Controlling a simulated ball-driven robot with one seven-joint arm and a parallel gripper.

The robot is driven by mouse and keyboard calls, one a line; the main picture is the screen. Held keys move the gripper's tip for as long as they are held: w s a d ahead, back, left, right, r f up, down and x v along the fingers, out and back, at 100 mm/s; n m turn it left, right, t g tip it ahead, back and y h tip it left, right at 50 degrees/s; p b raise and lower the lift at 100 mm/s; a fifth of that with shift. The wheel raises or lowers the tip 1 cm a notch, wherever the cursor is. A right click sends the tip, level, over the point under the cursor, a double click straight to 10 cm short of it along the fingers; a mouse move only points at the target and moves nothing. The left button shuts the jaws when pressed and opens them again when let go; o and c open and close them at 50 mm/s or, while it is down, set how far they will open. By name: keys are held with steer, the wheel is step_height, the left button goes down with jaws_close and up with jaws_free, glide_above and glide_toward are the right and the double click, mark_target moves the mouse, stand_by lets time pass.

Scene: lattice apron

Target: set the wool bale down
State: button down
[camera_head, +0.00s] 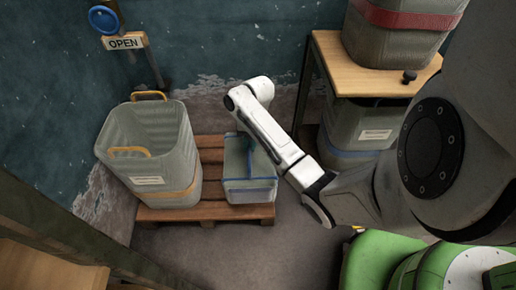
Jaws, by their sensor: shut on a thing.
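A pale grey-green boxy thing with blue edges (249,184), which appears to be the wool bale, is at the right part of the wooden pallet (209,146). It looks upright and level; I cannot tell whether its underside touches the boards. My white forearm reaches over from the right, with the wrist above its back end. My gripper (246,133) is below the wrist at the far end of the bale and is shut on it. The fingertips are mostly hidden by my forearm.
A tall grey bin with orange handles (150,125) stands on the pallet, close left of the bale. A wooden table (355,76) at right bears a red-banded container (390,40); a blue-banded one (357,128) stands beneath. Floor in front is clear.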

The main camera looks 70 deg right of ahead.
mark_target(232, 145)
steer(key=w+f+b, duration=0.1)
steer(key=w+f, duration=0.1)
steer(key=w+d+f+b, duration=0.1)
steer(key=w+f+b, duration=0.1)
steer(key=w, duration=0.1)
steer(key=w+d+f+b, duration=0.1)
steer(key=w+f+b, duration=0.1)
steer(key=f, duration=0.1)
steer(key=shift+w+d+f, duration=0.1)
steer(key=shift+w+d, duration=0.05)
steer(key=shift+w, duration=0.25)
steer(key=shift+f+b, duration=0.85)
steer(key=shift+f, duration=0.65)
steer(key=c, duration=1.1)
jaws_free()
steer(key=shift+f, duration=0.1)
